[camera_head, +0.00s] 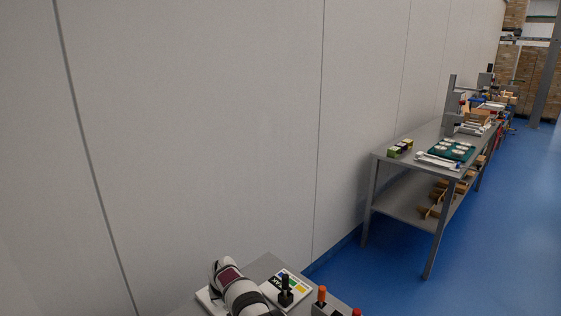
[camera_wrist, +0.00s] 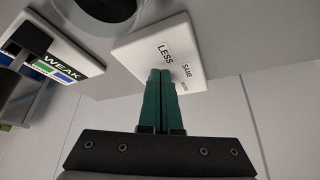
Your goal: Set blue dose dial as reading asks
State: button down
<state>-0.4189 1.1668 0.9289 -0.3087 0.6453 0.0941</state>
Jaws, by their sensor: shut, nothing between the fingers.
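My gripper (camera_wrist: 160,74) is shut and empty in the wrist view, its two green fingers pressed together. Its tips are at or just in front of a white plate (camera_wrist: 150,38) printed LESS, SAME and a third, smaller word; I cannot tell whether they touch it. A card (camera_wrist: 66,50) reading WEAK, with green and blue bands, lies to the left, partly behind a dark part. That card also shows in the head view (camera_head: 297,285), by a black upright knob (camera_head: 285,283). I cannot make out a blue dial in either view.
An orange-topped post (camera_head: 322,294) and a red-topped one (camera_head: 357,312) stand right of the card. A grey bench (camera_head: 410,155) with boxes and a green tray (camera_head: 465,149) stands farther off along the wall. The blue floor beside it is clear.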

notch_tip(320, 180, up, 6)
dwell(0.4)
jog(key=s+d+r+m+g, duration=0.2)
jog(key=s+d+r+m, duration=0.1)
jog(key=s+d+r, duration=0.55)
jog(key=s+d+r+m+g, duration=0.1)
jog(key=s+d+r+m, duration=0.1)
jog(key=s+d+r, duration=0.9)
jog(key=s+f+m+g, duration=0.1)
jog(key=s+f, duration=0.1)
jog(key=s, duration=0.7)
jog(key=s+d+f+m+g, duration=0.1)
jog(key=s+f, duration=0.2)
jog(key=s, duration=0.6)
jog(key=s+d+f+m, duration=0.1)
jog(key=s+f, duration=0.1)
jog(key=s, duration=0.8)
jog(key=shift+f+m+g, duration=0.25)
jog(key=shift+m+g, duration=0.05)
jog(key=shift+g, duration=0.1)
